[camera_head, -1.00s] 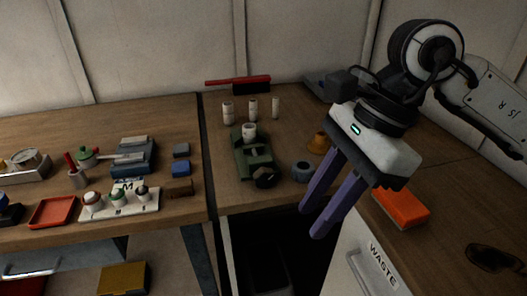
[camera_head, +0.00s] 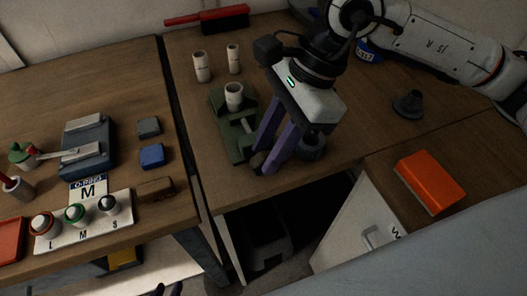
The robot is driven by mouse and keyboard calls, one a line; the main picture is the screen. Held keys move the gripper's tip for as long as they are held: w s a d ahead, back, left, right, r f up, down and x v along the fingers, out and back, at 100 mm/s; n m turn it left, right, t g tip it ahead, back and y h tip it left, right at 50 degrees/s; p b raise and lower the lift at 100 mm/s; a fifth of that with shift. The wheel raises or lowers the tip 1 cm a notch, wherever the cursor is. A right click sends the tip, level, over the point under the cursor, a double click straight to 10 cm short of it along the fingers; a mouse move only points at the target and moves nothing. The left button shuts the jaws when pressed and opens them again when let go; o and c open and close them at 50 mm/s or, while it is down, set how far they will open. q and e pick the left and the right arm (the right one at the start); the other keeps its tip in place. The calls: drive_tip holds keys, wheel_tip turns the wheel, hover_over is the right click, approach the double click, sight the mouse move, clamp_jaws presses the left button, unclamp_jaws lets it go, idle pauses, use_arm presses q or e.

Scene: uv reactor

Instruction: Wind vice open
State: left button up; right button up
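The green vice (camera_head: 230,133) stands near the front edge of the right bench, with a white cylinder (camera_head: 234,95) upright on it. Its dark round knob (camera_head: 257,159) faces the front edge and is partly hidden by my fingers. My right gripper (camera_head: 265,162) reaches in from the right, with its two purple fingers pointing down at the knob. A gap shows between the fingers, and their tips are beside the knob. I cannot tell whether they touch it.
A grey ring-shaped part (camera_head: 312,147) lies close right of my fingers. Two pale cylinders stand behind the vice, near a red-handled brush (camera_head: 222,20). An orange block (camera_head: 430,182) and dark funnel-like part (camera_head: 408,104) are at right. A button panel (camera_head: 84,222) is at left.

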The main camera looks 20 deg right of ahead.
drive_tip(key=shift+x, duration=1.15)
clamp_jaws()
use_arm(q)
drive_tip(key=shift+w+r, duration=0.3)
drive_tip(key=shift+w, duration=0.2)
drive_tip(key=shift+f, duration=0.1)
